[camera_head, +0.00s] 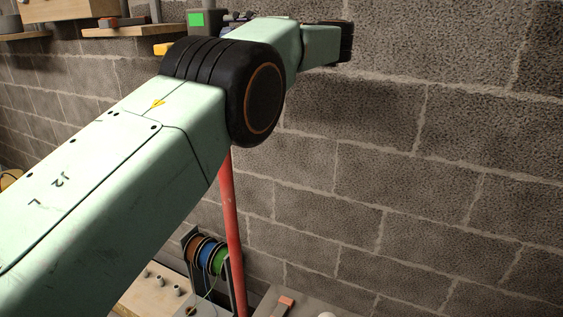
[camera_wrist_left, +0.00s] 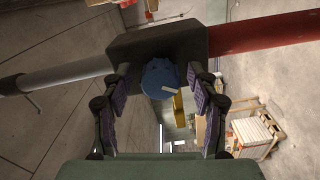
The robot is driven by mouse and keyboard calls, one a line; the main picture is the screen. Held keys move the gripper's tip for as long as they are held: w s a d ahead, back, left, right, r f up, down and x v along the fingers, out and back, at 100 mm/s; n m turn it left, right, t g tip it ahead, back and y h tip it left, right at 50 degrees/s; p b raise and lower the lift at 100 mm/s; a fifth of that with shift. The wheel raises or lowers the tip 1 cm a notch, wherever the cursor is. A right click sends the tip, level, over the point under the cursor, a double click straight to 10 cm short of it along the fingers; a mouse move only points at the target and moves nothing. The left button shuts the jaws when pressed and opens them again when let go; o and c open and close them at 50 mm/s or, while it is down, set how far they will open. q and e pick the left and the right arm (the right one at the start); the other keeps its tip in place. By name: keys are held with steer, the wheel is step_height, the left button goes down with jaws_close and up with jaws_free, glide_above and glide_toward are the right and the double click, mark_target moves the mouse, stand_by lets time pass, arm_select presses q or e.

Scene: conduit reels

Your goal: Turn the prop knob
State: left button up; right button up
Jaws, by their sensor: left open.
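The prop shows in the left wrist view as a dark housing (camera_wrist_left: 190,40) between a red tube (camera_wrist_left: 265,33) and a grey tube (camera_wrist_left: 70,73). A round blue knob (camera_wrist_left: 158,74) with a small white mark sits on the housing's face. My left gripper (camera_wrist_left: 159,84) is open, its purple-padded fingers on either side of the knob. I cannot tell whether they touch it. In the head view the red tube (camera_head: 231,230) stands upright against the wall side, and my left arm hides the knob. My right gripper is not in view.
A block wall (camera_head: 420,150) fills the background. Wooden shelves (camera_head: 120,31) are at the top left. A rack of coloured reels (camera_head: 206,253) stands beside the red tube, low down. A wooden board with pegs (camera_head: 155,292) is at the bottom. A pallet-like crate (camera_wrist_left: 258,130) shows at right in the wrist view.

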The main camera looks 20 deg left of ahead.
arm_select(q)
steer(key=m+p, duration=0.1)
steer(key=m, duration=0.2)
steer(key=shift+a+m, duration=0.1)
steer(key=shift+m, duration=0.2)
steer(key=m+p, duration=0.1)
steer(key=m, duration=0.5)
steer(key=shift+s+f+m+p, duration=0.1)
steer(key=shift+m+p, duration=0.2)
steer(key=m, duration=0.3)
steer(key=d, duration=0.8)
steer(key=w+f+m+t+b, duration=0.3)
steer(key=w+f+m+t, duration=0.35)
steer(key=f+t, duration=0.45)
step_height(320, 180, down, 22)
steer(key=m+t+h+b, duration=0.3)
steer(key=m+h, duration=0.4)
steer(key=shift+d+m+h+b, duration=0.2)
steer(key=shift+m+h+b, duration=0.15)
steer(key=shift+h+b, duration=0.05)
